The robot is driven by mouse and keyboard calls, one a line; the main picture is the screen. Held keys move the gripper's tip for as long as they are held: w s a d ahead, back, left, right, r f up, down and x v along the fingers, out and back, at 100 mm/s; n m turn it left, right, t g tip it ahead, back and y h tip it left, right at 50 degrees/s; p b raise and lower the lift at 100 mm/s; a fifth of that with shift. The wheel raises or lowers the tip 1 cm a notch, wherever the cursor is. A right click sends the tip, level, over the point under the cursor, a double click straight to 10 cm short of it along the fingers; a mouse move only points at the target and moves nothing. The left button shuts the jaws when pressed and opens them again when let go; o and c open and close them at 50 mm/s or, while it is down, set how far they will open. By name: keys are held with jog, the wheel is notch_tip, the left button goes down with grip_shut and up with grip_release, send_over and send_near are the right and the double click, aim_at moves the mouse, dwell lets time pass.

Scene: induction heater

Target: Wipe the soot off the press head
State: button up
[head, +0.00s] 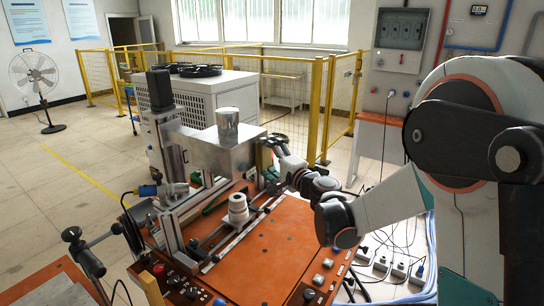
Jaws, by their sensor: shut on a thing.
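The induction heater's press assembly stands on the orange bench (285,235), with a grey metal box (213,149) at its upper part and a bright metal cylinder (228,124) on top of the box. I cannot clearly tell which part is the press head, and no soot can be made out. My gripper (268,150) is at the right side of the metal box, its fingers partly hidden and small. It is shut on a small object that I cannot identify. Whether that object touches the box cannot be told.
A white stepped workpiece (238,209) stands on the bench below the box, beside metal rails. A dark vertical motor (160,90) rises at the left of the press. Buttons line the bench's front edge. Yellow fencing (318,110) and a white cabinet (196,110) stand behind.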

aim_at(238, 168)
jog(key=shift+s+a+b, duration=0.15)
jog(key=shift+s+a, duration=1.1)
jog(key=shift+s, duration=0.3)
jog(key=shift+s+a+b, duration=0.1)
jog(key=shift+s+a, duration=1.1)
jog(key=shift+s, duration=0.4)
jog(key=shift+s+a+b, duration=0.15)
jog(key=shift+s+a, duration=1.1)
jog(key=shift+s, duration=0.3)
jog(key=shift+d, duration=0.1)
jog(key=shift+s+d, duration=0.9)
jog(key=shift+d, duration=0.25)
jog(key=shift+s+d, duration=0.9)
jog(key=shift+d, duration=0.25)
jog(key=shift+d, duration=0.1)
jog(key=shift+s+d, duration=0.9)
jog(key=shift+d, duration=0.15)
jog(key=shift+w+a, duration=0.1)
jog(key=w+a, duration=0.4)
jog(key=a, duration=0.1)
jog(key=shift+b, duration=0.45)
